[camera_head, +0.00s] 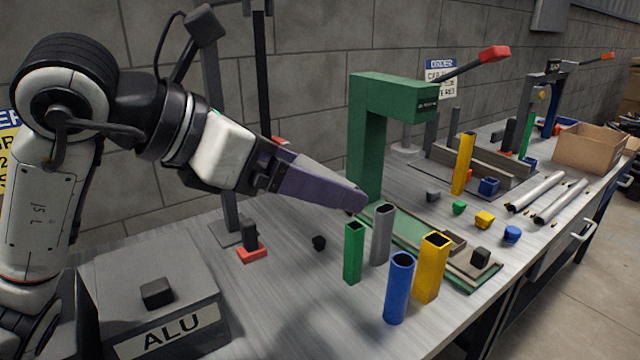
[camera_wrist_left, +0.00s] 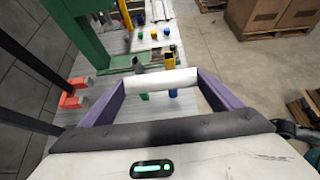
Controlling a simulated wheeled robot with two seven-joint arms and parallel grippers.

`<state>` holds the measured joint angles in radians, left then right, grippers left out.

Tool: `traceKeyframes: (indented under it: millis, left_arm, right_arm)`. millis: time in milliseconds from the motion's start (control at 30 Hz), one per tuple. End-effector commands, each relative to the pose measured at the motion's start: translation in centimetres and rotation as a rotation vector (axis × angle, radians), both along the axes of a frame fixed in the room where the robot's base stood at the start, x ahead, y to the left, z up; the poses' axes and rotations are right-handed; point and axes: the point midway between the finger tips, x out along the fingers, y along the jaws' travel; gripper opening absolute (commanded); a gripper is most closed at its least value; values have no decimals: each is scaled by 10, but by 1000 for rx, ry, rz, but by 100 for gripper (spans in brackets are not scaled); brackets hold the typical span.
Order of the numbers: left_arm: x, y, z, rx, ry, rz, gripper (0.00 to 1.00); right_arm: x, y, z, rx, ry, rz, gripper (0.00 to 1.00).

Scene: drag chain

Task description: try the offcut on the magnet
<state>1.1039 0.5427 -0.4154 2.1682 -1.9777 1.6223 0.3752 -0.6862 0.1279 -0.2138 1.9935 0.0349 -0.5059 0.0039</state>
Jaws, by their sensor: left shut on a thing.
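My left gripper (camera_head: 355,203) reaches in from the left above the bench, near the green press. In the left wrist view its purple fingers (camera_wrist_left: 160,88) are shut on a pale round offcut (camera_wrist_left: 160,80), which lies crosswise between them. In the head view the fingers hide the offcut. A red piece with a dark block (camera_head: 251,252) is beside a dark post at the left; red parts also show in the left wrist view (camera_wrist_left: 74,102). I cannot tell for sure that this is the magnet. My right gripper is not in view.
The green press (camera_head: 368,150) stands just behind the gripper. Green, grey, blue and yellow tubes (camera_head: 430,268) stand upright in front of it. A grey box marked ALU (camera_head: 170,335) with a dark block on top is at the front left. Silver rods (camera_head: 545,195) lie at the right.

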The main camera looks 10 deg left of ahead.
Motion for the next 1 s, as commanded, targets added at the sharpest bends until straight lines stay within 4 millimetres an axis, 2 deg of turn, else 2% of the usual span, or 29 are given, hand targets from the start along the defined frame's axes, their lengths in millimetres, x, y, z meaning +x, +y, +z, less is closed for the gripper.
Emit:
traceKeyframes:
  millis: [600,1000]
  left_arm:
    - [32,32,1,-1,-1,0,60]
    - [36,36,1,-1,-2,-1,60]
  right_arm:
    - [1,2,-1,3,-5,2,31]
    - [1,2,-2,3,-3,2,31]
